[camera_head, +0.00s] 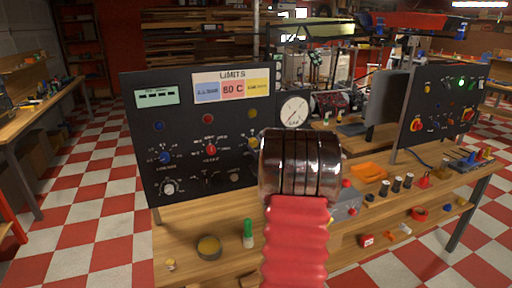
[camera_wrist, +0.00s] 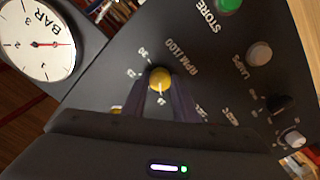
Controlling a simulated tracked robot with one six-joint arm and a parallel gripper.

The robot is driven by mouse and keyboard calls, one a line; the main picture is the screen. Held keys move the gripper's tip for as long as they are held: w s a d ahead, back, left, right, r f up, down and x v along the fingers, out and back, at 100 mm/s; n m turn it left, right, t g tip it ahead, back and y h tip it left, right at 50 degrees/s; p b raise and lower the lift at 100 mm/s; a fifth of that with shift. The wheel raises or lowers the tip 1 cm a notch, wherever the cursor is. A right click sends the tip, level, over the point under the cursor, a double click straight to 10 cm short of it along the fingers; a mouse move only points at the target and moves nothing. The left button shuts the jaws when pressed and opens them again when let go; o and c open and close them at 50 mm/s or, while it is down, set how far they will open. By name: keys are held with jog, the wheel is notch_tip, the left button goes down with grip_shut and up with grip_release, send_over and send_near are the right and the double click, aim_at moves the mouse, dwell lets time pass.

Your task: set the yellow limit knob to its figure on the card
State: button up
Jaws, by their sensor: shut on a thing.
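The yellow limit knob (camera_wrist: 160,79) is at the middle of the wrist view, on the dark panel, with a pale pointer line on its face running towards the bottom of the picture. My gripper (camera_wrist: 162,91) has its two dark fingers on either side of the knob and is shut on it. Small white figures and the label RPM/100 surround the knob; some figures are hidden by the fingers. The LIMITS card (camera_head: 232,86) has blue, red and yellow fields; the red reads 80 C, the yellow figure is too small to read.
A BAR gauge (camera_wrist: 38,40) is near the knob, also seen in the head view (camera_head: 293,112). A blue knob (camera_head: 165,157) and a red knob (camera_head: 210,150) sit left on the panel. A green-capped bottle (camera_head: 248,234) and a round tin (camera_head: 208,247) stand on the bench.

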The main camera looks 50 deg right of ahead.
jog(key=shift+f, duration=0.2)
jog(key=o, duration=1.1)
jog(key=shift+r, duration=0.1)
jog(key=shift+c, duration=0.2)
jog(key=v, duration=1.4)
jog(key=shift+w, duration=0.1)
